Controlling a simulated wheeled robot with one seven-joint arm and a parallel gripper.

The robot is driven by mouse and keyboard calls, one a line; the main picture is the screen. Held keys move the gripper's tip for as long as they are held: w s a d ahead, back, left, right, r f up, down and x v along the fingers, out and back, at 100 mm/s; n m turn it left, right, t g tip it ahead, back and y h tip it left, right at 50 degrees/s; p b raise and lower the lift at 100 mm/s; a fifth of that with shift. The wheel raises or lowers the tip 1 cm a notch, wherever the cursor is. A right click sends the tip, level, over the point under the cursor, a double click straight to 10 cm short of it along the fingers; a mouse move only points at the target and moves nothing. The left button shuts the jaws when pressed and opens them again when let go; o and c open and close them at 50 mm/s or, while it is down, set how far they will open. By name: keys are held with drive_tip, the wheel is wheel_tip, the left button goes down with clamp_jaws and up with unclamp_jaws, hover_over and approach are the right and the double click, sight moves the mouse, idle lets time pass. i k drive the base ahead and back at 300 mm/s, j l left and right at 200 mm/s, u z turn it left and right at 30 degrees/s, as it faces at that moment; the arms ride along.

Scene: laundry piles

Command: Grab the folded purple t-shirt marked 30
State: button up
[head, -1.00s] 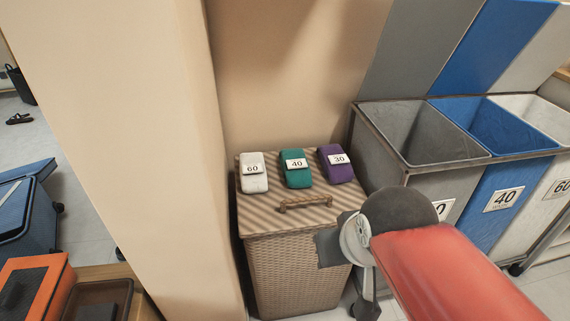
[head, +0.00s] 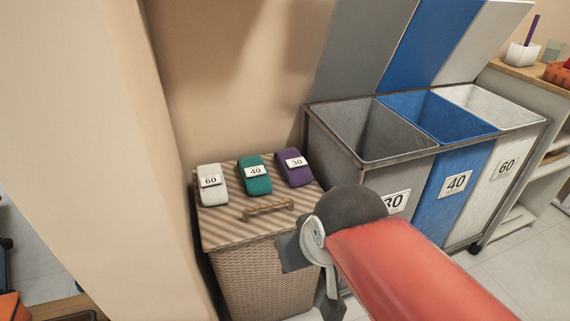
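The folded purple t-shirt (head: 294,172) carries a white tag marked 30. It lies at the right end of a row on the striped lid of a wicker hamper (head: 225,231). Beside it lie a folded teal t-shirt (head: 254,184) marked 40 and a folded white t-shirt (head: 211,194) marked 60. My red arm comes in from the lower right, and its grey end is in front of the hamper's right side, lower in the picture than the purple shirt and apart from it. My gripper's fingertips cannot be made out.
A sorter with a grey bin (head: 395,168) marked 30, a blue bin (head: 452,170) marked 40 and a white bin (head: 496,175) marked 60 stands right of the hamper, lids raised. A wall corner is close at the left. Shelving (head: 541,120) stands at far right.

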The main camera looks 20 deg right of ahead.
sight(297, 171)
drive_tip(key=k+l+z, duration=0.25)
drive_tip(key=l+z, duration=0.25)
drive_tip(key=l, duration=0.7)
drive_tip(key=l+z, duration=0.5)
drive_tip(key=l, duration=0.75)
drive_tip(key=i+j+u, duration=0.1)
drive_tip(key=j+u, duration=0.25)
drive_tip(key=i+j+u, duration=0.15)
drive_tip(key=j+u, duration=0.25)
drive_tip(key=j, duration=0.15)
drive_tip(key=i+j+u, duration=0.5)
drive_tip(key=j+u, duration=0.25)
